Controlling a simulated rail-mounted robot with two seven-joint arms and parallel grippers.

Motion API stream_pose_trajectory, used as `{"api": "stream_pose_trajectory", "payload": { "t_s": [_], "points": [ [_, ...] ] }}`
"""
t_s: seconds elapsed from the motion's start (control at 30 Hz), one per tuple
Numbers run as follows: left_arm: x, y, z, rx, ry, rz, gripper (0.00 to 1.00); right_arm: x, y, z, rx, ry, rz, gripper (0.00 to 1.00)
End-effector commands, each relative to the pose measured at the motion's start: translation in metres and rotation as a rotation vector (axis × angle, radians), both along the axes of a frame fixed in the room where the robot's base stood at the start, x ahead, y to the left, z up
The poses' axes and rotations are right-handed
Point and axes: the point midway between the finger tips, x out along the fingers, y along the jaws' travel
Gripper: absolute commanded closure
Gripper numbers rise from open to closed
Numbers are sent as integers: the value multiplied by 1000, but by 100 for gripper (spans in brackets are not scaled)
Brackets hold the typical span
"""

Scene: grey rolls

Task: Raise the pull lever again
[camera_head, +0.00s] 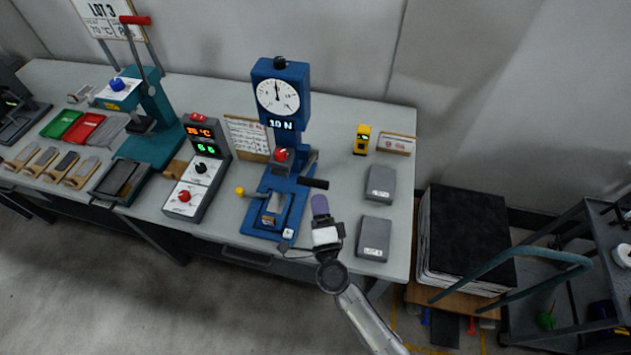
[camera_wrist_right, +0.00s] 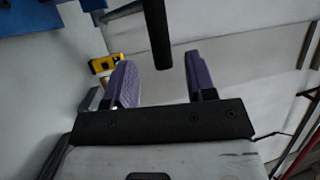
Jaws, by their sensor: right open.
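The blue press (camera_head: 281,85) stands on the grey table with a round dial and a "10 N" display. Its pull lever has a black grip (camera_head: 314,183) low on the right side of the press. My right gripper (camera_head: 320,203), with purple fingers, is just in front of the grip at the table's front edge. In the right wrist view the black grip (camera_wrist_right: 156,35) hangs in line with the gap between the open fingers (camera_wrist_right: 161,80). Whether it is between them in depth is unclear. Nothing is held. My left gripper is out of view.
A yellow knob (camera_head: 240,191) sits at the press's left. Two grey blocks (camera_head: 381,183) (camera_head: 374,238) lie right of my gripper. A yellow device (camera_head: 362,139) stands behind. A control box (camera_head: 198,170) is left of the press. Black stacked goods (camera_head: 468,238) stand beyond the table's right end.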

Motion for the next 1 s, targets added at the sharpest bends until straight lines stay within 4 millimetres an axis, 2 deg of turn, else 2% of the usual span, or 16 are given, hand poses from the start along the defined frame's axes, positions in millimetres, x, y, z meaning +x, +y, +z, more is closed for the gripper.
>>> {"api": "stream_pose_trajectory", "payload": {
  "t_s": [0.03,0.2,0.4,0.6,0.9,1.0],
  "points": [
    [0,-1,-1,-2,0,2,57,10,1,3,0,-3,0,49],
    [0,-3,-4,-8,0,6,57,36,3,8,0,-2,0,49],
    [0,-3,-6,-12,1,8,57,55,4,12,0,-1,1,49],
    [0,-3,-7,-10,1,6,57,63,5,14,-1,0,1,49],
    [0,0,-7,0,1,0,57,64,5,14,0,0,1,49],
    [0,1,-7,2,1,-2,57,63,5,14,0,0,1,59]
  ]
}}
